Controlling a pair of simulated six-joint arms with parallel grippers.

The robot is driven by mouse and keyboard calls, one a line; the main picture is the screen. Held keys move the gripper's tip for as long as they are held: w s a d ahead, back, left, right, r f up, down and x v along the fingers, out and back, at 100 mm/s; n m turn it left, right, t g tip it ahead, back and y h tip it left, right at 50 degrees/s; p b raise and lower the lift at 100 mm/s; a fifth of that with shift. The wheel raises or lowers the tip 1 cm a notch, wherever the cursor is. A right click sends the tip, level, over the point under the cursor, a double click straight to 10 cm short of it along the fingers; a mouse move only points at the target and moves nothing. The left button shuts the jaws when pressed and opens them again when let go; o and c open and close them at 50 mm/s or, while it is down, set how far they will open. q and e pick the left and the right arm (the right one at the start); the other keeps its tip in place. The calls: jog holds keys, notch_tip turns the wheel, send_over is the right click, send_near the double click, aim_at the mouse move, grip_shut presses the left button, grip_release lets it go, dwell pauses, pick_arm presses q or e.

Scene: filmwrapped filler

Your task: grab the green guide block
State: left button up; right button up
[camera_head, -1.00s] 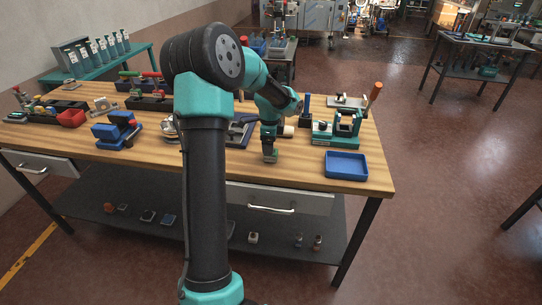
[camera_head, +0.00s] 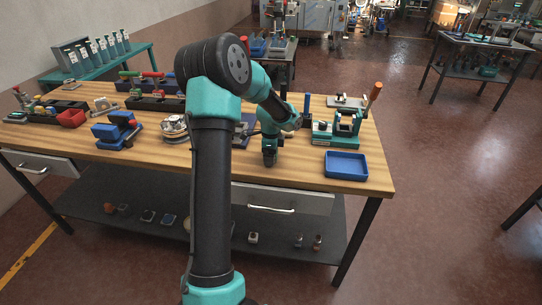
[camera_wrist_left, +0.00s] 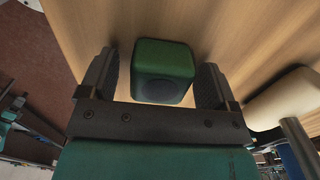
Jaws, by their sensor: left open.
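The green guide block (camera_wrist_left: 163,62) is a small dark green block with rounded edges and a dark round recess in its near face. In the left wrist view it sits on the wooden bench between the two fingers of my left gripper (camera_wrist_left: 159,82). The fingers are open, one on each side, with a narrow gap visible at the left; at the right I cannot tell whether the finger touches. In the head view my left gripper (camera_head: 269,161) points down at the bench's front part and hides the block. My right gripper is not in view.
A pale rounded piece (camera_wrist_left: 285,100) lies close on the right in the wrist view. On the bench, a blue tray (camera_head: 346,166) and a green fixture (camera_head: 338,127) stand right of my gripper. Blue parts (camera_head: 117,130) and a red bin (camera_head: 72,118) stand at left.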

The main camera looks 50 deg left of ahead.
pick_arm(q)
jog(key=shift+c, duration=0.4)
jog(key=c, duration=1.1)
